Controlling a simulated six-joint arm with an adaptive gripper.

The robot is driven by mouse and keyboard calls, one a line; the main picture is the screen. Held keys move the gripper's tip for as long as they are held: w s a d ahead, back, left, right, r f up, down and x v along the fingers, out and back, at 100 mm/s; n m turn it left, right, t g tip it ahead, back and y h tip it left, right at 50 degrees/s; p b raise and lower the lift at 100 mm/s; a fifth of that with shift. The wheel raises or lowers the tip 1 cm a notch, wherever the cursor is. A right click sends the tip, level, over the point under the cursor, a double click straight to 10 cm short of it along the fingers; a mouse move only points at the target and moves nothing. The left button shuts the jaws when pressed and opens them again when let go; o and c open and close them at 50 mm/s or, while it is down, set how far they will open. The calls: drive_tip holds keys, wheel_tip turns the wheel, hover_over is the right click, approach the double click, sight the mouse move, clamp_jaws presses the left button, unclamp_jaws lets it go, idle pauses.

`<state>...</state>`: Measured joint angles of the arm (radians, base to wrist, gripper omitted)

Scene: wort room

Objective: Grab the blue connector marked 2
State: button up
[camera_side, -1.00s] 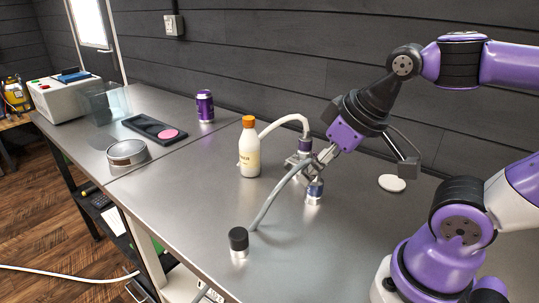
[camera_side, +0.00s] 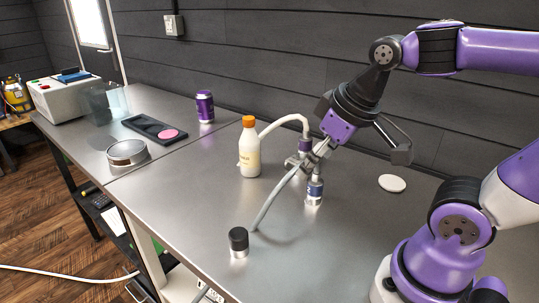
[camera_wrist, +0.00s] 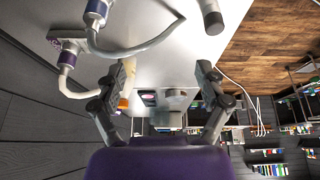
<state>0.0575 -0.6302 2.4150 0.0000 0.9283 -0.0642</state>
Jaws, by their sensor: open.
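The blue connector (camera_side: 314,189) stands upright on the metal bench in the side view, with a silver base and a grey hose at its top. It also shows at the top left of the wrist view (camera_wrist: 97,9), partly cut off by the edge; I cannot read its mark. My gripper (camera_side: 312,158) is just above it in the side view, overlapping the hose; I cannot tell if they touch. In the wrist view my gripper (camera_wrist: 164,70) has its fingers apart with nothing held. The connector lies outside the fingers there.
A purple connector (camera_side: 305,146) with a pale hose stands close behind. A black-topped connector (camera_side: 238,241) stands at the front. A bottle with an orange cap (camera_side: 249,150) is to the left. A white disc (camera_side: 392,183) lies at right. The bench front is mostly clear.

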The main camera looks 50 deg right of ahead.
drive_tip(key=w+d+f+g, duration=0.1)
drive_tip(key=w+d+g, duration=0.1)
drive_tip(key=w+d, duration=0.15)
drive_tip(key=g, duration=0.2)
hover_over(315, 187)
drive_tip(key=f, duration=0.3)
drive_tip(key=shift+w+d+f, duration=0.15)
drive_tip(key=shift+w+f, duration=0.05)
drive_tip(key=shift+w, duration=0.15)
drive_tip(key=shift+w+d+f+n+g, duration=0.1)
drive_tip(key=shift+d+f+n+g, duration=0.2)
drive_tip(key=shift+d+f+g, duration=0.35)
wheel_tip(315, 187, down, 4)
drive_tip(key=shift+d+f, duration=0.1)
drive_tip(key=shift+d, duration=0.05)
wheel_tip(315, 187, down, 6)
drive_tip(key=shift+f, duration=0.1)
drive_tip(key=shift+c, duration=0.4)
clamp_jaws()
